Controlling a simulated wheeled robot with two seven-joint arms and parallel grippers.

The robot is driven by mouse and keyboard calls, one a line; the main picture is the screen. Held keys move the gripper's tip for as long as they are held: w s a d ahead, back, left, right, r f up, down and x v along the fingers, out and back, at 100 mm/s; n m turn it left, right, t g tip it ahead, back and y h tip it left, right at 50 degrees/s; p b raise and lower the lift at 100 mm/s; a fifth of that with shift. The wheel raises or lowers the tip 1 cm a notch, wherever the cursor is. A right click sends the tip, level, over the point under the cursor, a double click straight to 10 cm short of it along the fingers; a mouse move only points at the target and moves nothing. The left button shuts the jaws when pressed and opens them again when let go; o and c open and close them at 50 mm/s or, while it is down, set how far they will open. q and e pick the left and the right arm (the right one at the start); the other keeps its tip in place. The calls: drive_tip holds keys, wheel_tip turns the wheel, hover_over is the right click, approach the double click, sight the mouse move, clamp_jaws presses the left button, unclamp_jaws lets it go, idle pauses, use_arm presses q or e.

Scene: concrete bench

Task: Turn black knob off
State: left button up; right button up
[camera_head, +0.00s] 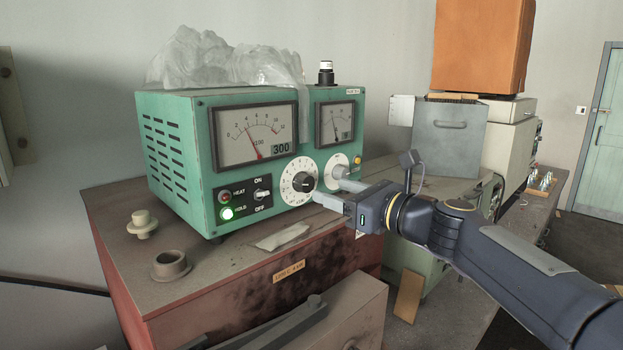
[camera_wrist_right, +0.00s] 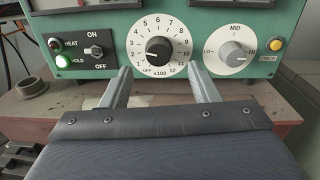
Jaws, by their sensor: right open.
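The black knob (camera_head: 304,182) sits in the middle of a white numbered dial on the front of a green instrument box (camera_head: 172,160). In the right wrist view the black knob (camera_wrist_right: 159,48) is ringed by numbers, with OFF at the lower left of the dial; its pointer appears to face left, near the low numbers. My right gripper (camera_head: 330,188) is open in front of the dial. In the right wrist view its two fingers (camera_wrist_right: 159,80) stand apart, below and to either side of the knob, with nothing between them. My left gripper is not in view.
An ON/OFF toggle switch (camera_wrist_right: 96,51) and a lit green HOLD lamp (camera_head: 227,213) are left of the dial. A grey MID knob (camera_wrist_right: 236,53) is on the right. Crumpled plastic (camera_head: 225,62) lies on the box. Loose fittings (camera_head: 171,263) stand on the red cabinet.

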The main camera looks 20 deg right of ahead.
sight(309, 184)
drive_tip(key=p+x, duration=0.1)
drive_tip(key=x, duration=0.5)
drive_tip(key=shift+w+a, duration=0.15)
drive_tip(key=shift+w, duration=0.05)
drive_tip(key=c, duration=1)
drive_tip(key=shift+o, duration=0.2)
drive_tip(key=shift+n, duration=0.3)
